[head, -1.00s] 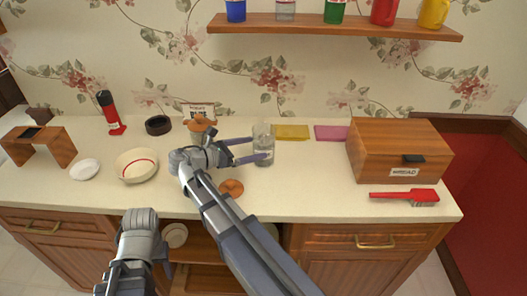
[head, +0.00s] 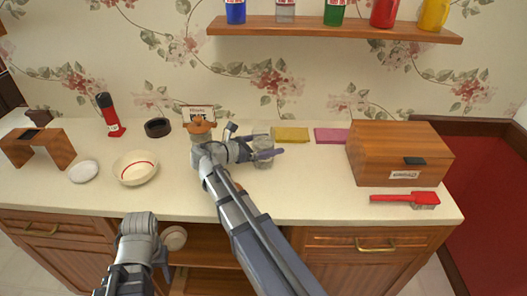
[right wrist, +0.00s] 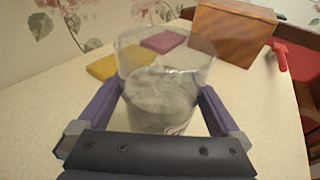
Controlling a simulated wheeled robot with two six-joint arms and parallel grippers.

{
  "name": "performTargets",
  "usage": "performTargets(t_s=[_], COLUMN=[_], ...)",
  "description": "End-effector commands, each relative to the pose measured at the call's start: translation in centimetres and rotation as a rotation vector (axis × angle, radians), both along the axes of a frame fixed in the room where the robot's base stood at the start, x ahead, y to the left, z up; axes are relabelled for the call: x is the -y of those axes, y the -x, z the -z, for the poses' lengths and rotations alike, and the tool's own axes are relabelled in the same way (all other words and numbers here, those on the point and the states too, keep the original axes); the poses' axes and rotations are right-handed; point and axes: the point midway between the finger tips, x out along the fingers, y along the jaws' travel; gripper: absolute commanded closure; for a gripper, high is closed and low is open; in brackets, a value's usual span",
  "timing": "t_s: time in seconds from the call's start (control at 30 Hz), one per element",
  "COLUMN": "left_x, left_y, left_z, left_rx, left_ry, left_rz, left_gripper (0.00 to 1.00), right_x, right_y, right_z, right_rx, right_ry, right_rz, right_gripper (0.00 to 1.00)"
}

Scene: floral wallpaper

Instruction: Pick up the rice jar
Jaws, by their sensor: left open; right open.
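A clear glass jar (head: 263,160) with pale grainy contents stands upright on the counter, apparently the rice jar; its label is too small to read. It fills the middle of the right wrist view (right wrist: 160,100). My right gripper (head: 263,145) is open, with its two purple fingers on either side of the jar in the right wrist view (right wrist: 163,100). I cannot tell if they touch the glass. The arm hides part of the jar in the head view. My left gripper (head: 160,258) is open, low in front of the counter.
Yellow (head: 291,134) and pink (head: 330,135) cloths lie behind and right of the jar. A wooden bread box (head: 385,155) and a red brush (head: 400,198) are further right. A shelf (head: 330,28) hangs above.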

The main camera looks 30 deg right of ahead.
Motion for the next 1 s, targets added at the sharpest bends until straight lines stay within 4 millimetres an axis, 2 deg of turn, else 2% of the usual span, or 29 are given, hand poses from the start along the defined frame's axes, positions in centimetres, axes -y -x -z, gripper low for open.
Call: performTargets(t_s=[0.1,0.33,1.0], left_x=[0.00,0.00,0.00], left_y=[0.00,0.00,0.00], left_z=[0.43,0.36,0.36], left_rx=[0.000,0.000,0.000], left_ry=[0.000,0.000,0.000], left_rz=[0.000,0.000,0.000], left_gripper=[0.50,0.50,0.50], right_x=[1.34,1.41,1.37], right_y=[-0.01,-0.04,-0.03], right_z=[0.44,0.37,0.37], right_rx=[0.000,0.000,0.000], right_ry=[0.000,0.000,0.000], right_rz=[0.001,0.000,0.000], right_gripper=[0.00,0.01,0.77])
